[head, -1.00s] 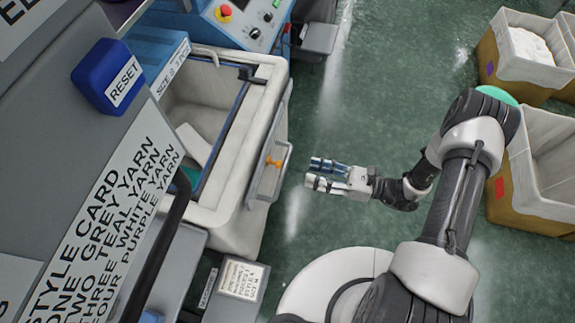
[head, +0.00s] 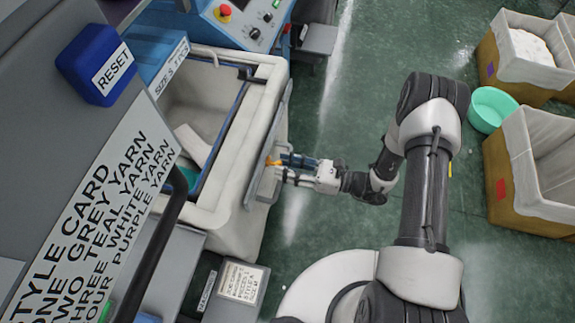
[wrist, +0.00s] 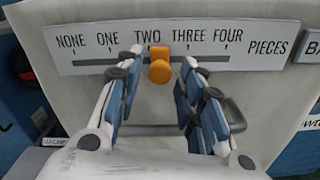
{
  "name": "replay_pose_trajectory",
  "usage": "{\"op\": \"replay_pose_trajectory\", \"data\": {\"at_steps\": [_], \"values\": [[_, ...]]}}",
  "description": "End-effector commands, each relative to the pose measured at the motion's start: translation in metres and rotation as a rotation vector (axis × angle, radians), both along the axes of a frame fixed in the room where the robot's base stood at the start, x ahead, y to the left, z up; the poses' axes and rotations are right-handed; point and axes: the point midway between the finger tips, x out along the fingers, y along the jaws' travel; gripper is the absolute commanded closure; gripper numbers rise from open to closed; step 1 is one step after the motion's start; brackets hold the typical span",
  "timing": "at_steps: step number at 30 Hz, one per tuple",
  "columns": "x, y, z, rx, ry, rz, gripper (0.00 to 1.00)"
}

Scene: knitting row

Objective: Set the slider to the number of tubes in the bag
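The slider's orange knob (wrist: 160,71) sits on a white scale plate (wrist: 270,33) marked NONE to FOUR PIECES. It stands at TWO or slightly right of it. My gripper (wrist: 160,60) is open, with one blue-padded finger on each side of the knob; contact is not clear. In the head view my gripper (head: 279,168) reaches the slider at the bin's right side. The pale, open bag or bin (head: 230,215) has a long off-white piece (head: 194,146) inside and a bit of teal at its near edge. Its contents are partly hidden.
A metal handle bar (wrist: 235,118) lies below the scale. A style card (head: 105,215) and a blue RESET button (head: 103,72) are at left. Lined bins (head: 540,190) and a green bowl (head: 490,108) stand at right.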

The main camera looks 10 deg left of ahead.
Motion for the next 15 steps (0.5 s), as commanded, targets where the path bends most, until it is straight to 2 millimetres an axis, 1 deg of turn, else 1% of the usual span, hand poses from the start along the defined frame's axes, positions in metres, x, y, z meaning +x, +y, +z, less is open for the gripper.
{"op": "replay_pose_trajectory", "data": {"at_steps": [1,12,14,15], "values": [[0.0001,-0.0001,0.0,0.0,0.0,0.0,0.71],[0.0001,-0.0002,0.0,0.0,0.0,0.0,0.96],[0.0001,-0.0002,0.0,0.0,0.0,0.0,1.0],[0.0001,-0.0002,0.0,0.0,0.0,0.0,1.0]]}}
